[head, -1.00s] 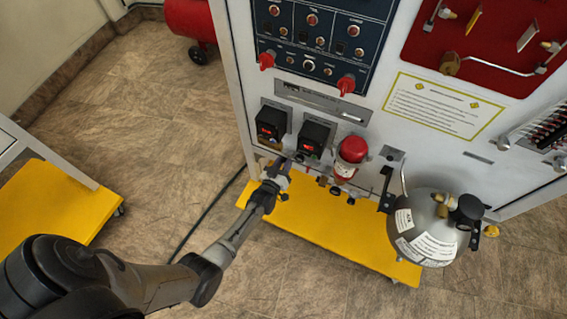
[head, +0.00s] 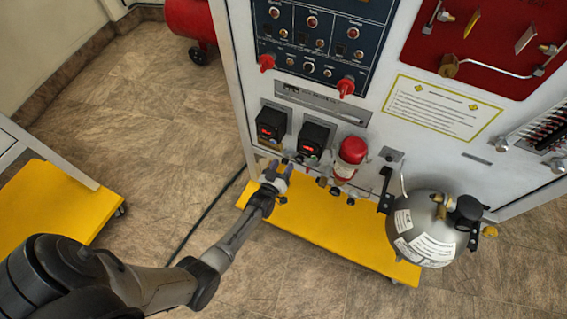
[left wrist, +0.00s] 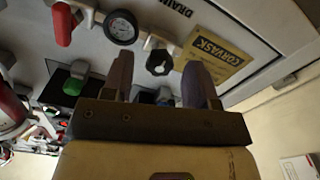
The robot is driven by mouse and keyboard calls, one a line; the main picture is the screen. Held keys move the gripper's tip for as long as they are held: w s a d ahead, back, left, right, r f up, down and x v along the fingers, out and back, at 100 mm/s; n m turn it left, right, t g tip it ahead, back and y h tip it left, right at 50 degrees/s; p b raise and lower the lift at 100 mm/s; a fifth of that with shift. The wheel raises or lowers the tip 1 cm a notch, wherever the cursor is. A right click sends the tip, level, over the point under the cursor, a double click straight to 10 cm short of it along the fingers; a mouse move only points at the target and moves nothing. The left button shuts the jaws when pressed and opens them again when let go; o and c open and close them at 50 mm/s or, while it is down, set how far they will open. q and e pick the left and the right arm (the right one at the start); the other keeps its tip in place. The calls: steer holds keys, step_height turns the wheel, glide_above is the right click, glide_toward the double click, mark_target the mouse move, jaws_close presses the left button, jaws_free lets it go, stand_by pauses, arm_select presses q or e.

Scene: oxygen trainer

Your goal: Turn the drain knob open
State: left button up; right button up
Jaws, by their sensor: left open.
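A black knob (left wrist: 159,62) with a white mark is on the light panel in the left wrist view, beside a yellow label and near a panel edge lettered "DRAIN". My left gripper (head: 275,174) is open and empty, low in front of the panel's lower left part in the head view. In the left wrist view its two fingers (left wrist: 158,75) stand on either side of the knob's line of sight. I cannot tell whether they reach it or touch it. In the head view the knob cannot be made out. My right gripper is not in view.
In the head view, two black boxes (head: 314,139), a red-capped unit (head: 351,156) and a grey tank (head: 425,230) line the panel. A yellow base (head: 330,222) lies below.

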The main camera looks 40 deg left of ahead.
arm_select(q)
steer(key=p+v, duration=0.4)
steer(key=v, duration=0.8)
steer(key=shift+s, duration=0.35)
steer(key=shift+d, duration=0.1)
